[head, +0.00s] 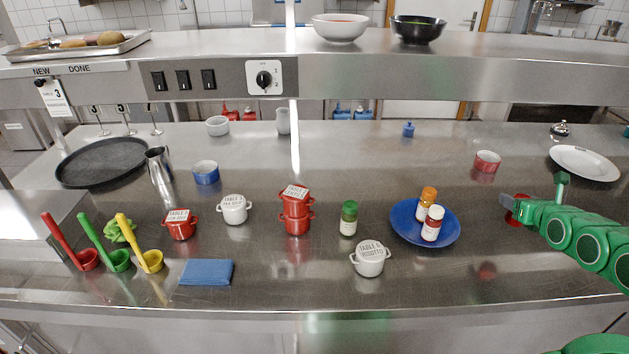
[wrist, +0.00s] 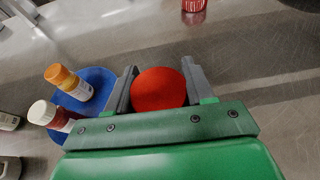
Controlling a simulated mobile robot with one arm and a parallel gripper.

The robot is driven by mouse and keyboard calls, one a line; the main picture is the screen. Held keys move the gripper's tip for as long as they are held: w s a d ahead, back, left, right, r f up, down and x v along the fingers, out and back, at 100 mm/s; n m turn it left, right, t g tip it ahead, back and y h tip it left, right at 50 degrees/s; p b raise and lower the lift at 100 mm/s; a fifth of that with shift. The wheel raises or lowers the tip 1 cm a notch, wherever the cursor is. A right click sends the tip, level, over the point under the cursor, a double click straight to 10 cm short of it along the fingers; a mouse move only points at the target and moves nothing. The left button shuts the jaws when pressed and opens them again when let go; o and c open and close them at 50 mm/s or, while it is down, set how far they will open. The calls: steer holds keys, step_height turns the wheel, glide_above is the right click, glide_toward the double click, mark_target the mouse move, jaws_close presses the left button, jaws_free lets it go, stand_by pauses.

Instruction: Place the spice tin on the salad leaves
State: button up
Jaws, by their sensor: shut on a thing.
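My gripper (head: 513,203) is at the right of the counter, to the right of the blue plate. It is shut on a red, round-topped thing, taken to be the spice tin (wrist: 160,87), held between the two grey fingers in the wrist view. In the head view only a little red of the tin (head: 517,208) shows past the gripper; its lower part is hidden. The salad leaves (head: 121,231) are a small bright green clump at the far left of the counter, behind the green and yellow ladles and well apart from my gripper.
A blue plate (head: 399,232) holds orange-capped and white-capped bottles. Between it and the leaves stand a green-capped jar (head: 348,219), stacked red pots (head: 296,213), white pots (head: 370,260) and a red pot (head: 180,225). A shelf (head: 320,85) overhangs the back. The front edge is mostly clear.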

steer(key=w+a+n+y, duration=0.2)
steer(key=w+a, duration=0.7)
steer(key=w, duration=0.2)
steer(key=w+a+n+y, duration=0.1)
steer(key=w+a+y, duration=0.1)
steer(key=w+a, duration=0.75)
steer(key=w+a+r+n+g+y, duration=0.15)
steer(key=w+a, duration=0.35)
steer(key=a, duration=0.9)
steer(key=w+a+r+n+g+y, duration=0.1)
steer(key=w+a+n+y, duration=0.3)
steer(key=a, duration=1)
steer(key=s+a+n+g+y, duration=0.1)
steer(key=s+a+n+g, duration=0.15)
steer(key=a, duration=1.45)
steer(key=s+a+n+g+y, duration=0.2)
steer(key=s+a, duration=0.2)
steer(key=a, duration=1.4)
steer(key=s+a+r+n+g+y, duration=0.1)
steer(key=s+a+n+g, duration=0.1)
steer(key=s+a, duration=0.35)
steer(key=s+a+r+n+g, duration=0.1)
steer(key=s+a+g, duration=0.15)
steer(key=a, duration=0.55)
steer(key=n+g, duration=0.4)
glide_above(108, 224)
steer(key=shift+t, duration=0.25)
steer(key=shift+f, duration=4.1)
steer(key=shift+f, duration=0.1)
